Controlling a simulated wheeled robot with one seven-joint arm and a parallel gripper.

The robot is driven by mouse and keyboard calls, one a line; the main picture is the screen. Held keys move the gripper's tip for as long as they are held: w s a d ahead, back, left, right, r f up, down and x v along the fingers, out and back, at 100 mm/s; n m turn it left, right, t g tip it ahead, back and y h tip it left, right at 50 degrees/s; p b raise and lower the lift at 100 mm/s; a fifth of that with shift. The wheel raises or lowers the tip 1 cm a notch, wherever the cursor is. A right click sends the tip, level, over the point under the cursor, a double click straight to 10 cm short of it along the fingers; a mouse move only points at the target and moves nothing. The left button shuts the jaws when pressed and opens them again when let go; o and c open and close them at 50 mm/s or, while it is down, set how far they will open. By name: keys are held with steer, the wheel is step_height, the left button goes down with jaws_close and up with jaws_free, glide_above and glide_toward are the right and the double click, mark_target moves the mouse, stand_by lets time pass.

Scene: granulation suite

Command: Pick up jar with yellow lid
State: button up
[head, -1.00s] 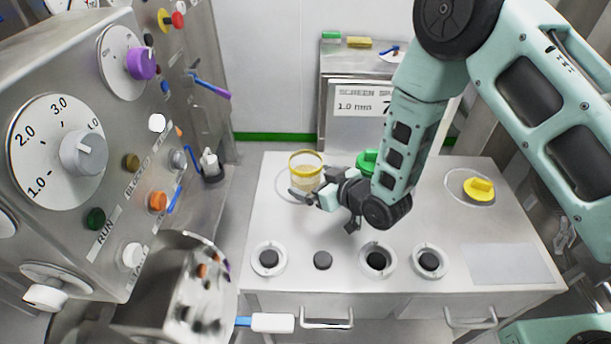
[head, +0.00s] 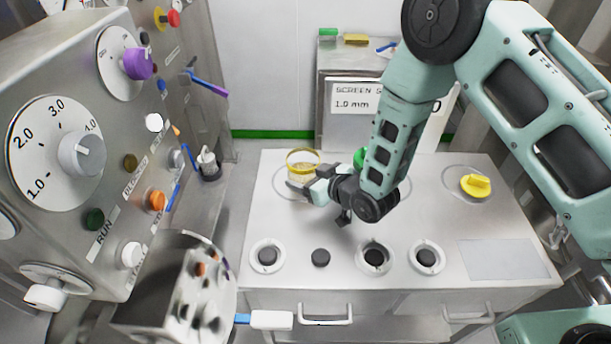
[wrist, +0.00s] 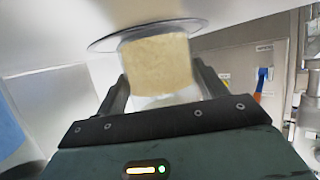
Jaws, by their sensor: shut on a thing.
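The jar (head: 302,163) has a yellow ring at its top and clear walls with pale yellow contents. It is at the back left of the white bench, by a round outline on the surface. My gripper (head: 297,186) reaches it from the right and front. In the wrist view the jar (wrist: 158,65) is between the two fingers of my gripper (wrist: 160,88), which are shut on its sides. The wrist picture is tilted. Whether the jar's base touches the bench is hard to tell.
A green lidded item (head: 360,158) is partly hidden behind my arm. A yellow lid-like piece (head: 475,185) is at the bench's right. Several round sockets line the bench front (head: 320,275). A control panel (head: 75,150) with knobs stands close on the left.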

step_height(320, 180, up, 10)
steer(key=b, duration=0.2)
stand_by(0.3)
stand_by(0.4)
